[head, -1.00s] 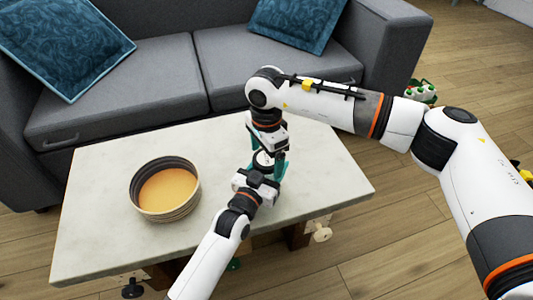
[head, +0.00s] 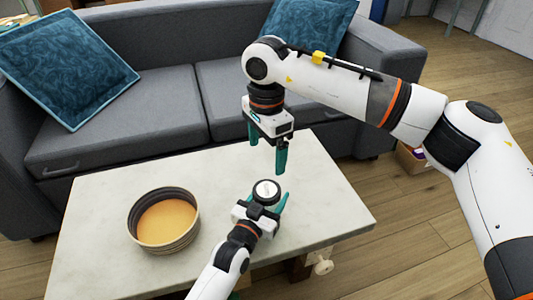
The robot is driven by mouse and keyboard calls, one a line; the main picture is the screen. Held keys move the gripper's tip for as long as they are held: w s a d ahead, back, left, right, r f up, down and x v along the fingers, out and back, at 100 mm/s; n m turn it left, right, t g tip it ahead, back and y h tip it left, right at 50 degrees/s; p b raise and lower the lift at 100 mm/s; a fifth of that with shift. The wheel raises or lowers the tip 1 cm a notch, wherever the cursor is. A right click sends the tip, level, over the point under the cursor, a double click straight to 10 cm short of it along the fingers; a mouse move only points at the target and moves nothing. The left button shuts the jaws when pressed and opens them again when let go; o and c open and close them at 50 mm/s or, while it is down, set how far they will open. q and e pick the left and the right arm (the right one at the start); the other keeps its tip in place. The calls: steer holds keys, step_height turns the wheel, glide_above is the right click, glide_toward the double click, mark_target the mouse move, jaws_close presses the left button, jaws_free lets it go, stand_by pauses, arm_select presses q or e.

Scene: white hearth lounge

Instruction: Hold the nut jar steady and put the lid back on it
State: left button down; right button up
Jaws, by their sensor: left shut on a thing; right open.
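The nut jar (head: 266,192) stands on the pale table, seen from above, with a round light top and a dark rim. The lid seems to be on the jar, but the top is too small to tell how it is seated. My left gripper (head: 270,201) is shut on the jar, its teal fingers around the sides and hiding much of the body. My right gripper (head: 267,159) hangs above and behind the jar, pointing down, with its teal fingers apart and nothing between them.
A round ribbed bowl (head: 133,229) with a tan inside stands on the table (head: 110,203) to the left. The table is clear between bowl and jar and toward the back. A grey sofa (head: 130,125) with blue cushions (head: 70,70) stands behind.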

arm_select(q)
steer(key=shift+c, duration=1.5)
jaws_free()
steer(key=p+v, duration=0.3)
steer(key=v, duration=0.8)
steer(key=shift+p, duration=0.35)
steer(key=shift+s+a, duration=0.25)
steer(key=shift+s, duration=0.2)
